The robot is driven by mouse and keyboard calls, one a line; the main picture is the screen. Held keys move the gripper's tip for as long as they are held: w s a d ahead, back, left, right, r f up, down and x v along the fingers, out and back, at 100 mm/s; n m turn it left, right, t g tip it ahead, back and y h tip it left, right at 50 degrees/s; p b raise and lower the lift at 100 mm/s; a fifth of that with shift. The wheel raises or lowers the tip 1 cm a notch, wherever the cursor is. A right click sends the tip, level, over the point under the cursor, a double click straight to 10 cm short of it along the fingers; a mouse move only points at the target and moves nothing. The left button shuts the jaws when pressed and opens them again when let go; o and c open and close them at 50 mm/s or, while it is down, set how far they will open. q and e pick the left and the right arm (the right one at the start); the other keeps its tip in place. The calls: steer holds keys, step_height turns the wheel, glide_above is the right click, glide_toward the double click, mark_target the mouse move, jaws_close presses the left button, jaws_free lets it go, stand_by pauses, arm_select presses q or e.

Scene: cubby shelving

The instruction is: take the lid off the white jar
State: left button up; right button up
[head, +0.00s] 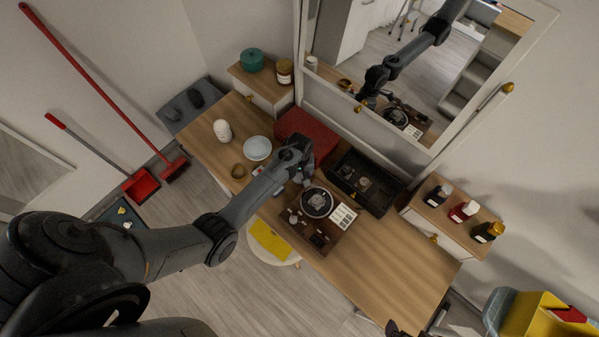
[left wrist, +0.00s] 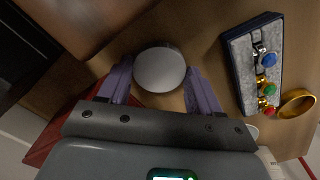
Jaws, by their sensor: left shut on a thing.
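My left gripper (head: 306,182) reaches down to the dressing table, beside the dark wooden tray. In the left wrist view, its two purple-grey fingers (left wrist: 160,90) are shut on a round, smooth white top (left wrist: 160,70), which looks like the lid of the white jar. The jar's body is hidden beneath it, so I cannot tell whether the lid is seated or lifted. In the head view, the gripper hides most of this spot. A dark piece at the bottom edge of the head view may be my right gripper (head: 396,329); too little shows to tell its state.
A ring box (left wrist: 252,65) and a gold bangle (left wrist: 297,103) lie close by. A red box (head: 306,130), a dark open box (head: 345,190) and a dark wooden tray (head: 325,245) surround the gripper. The mirror (head: 395,60) stands behind. The table's right part is clear.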

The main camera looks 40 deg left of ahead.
arm_select(q)
steer(key=shift+f, duration=0.15)
steer(key=o, duration=1.2)
